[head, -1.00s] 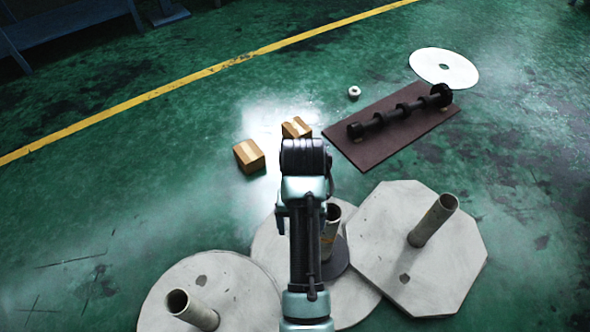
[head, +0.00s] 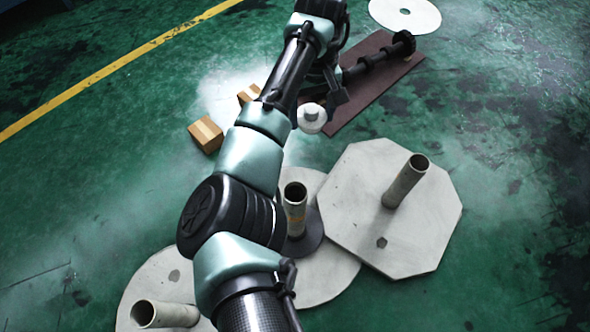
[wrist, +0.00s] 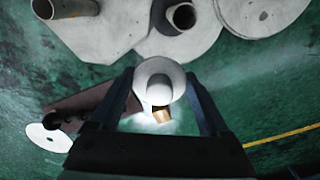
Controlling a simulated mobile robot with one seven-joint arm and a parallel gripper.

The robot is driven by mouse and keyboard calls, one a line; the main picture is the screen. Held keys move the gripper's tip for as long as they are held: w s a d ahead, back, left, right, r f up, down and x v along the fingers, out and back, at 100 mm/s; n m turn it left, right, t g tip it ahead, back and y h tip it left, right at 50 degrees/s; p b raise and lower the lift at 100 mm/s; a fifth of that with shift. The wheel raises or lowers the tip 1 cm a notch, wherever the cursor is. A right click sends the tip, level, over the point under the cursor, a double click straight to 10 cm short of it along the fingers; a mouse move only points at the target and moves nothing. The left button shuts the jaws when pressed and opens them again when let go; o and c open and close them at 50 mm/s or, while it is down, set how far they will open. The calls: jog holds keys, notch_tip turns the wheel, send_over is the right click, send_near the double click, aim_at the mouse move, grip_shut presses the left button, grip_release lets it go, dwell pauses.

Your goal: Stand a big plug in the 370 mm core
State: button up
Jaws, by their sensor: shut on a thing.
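A white stepped round plug (head: 311,117) is held by my gripper (head: 320,106) above the floor, its narrower end up in the head view. In the wrist view the plug (wrist: 158,80) sits between the two dark fingers of my gripper (wrist: 160,88). I cannot tell which is the 370 mm core. The plug is apart from all of them, beyond the middle core.
A brown mat (head: 372,95) carries a dark shaft (head: 375,60) at the back. A white disc (head: 404,14) lies beyond it. Cardboard boxes (head: 206,134) lie left of my arm. The octagonal plate (head: 350,190) overlaps the middle plate. Floor at right is open.

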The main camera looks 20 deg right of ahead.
jog(key=s+a+f+b, duration=0.2)
jog(key=f, duration=0.3)
jog(key=s+a+f+n+b, duration=0.1)
jog(key=a+f+b, duration=0.1)
jog(key=f, duration=0.3)
jog(key=s+a+f+n+b, duration=0.1)
jog(key=s+a+f+b, duration=0.1)
jog(key=f, duration=0.3)
jog(key=shift+s+f+b, duration=0.25)
jog(key=shift+s+b, duration=0.05)
jog(key=shift+b, duration=0.6)
jog(key=shift+s+r+p, duration=0.1)
jog(key=shift+s+p, duration=0.2)
jog(key=shift+p, duration=1.1)
jog(key=shift+f, duration=1.3)
dwell(0.3)
jog(key=o, duration=1.2)
jog(key=shift+r, duration=0.1)
notch_tip(320, 180, up, 13)
jog(key=p, duration=0.6)
jog(key=shift+p, duration=0.35)
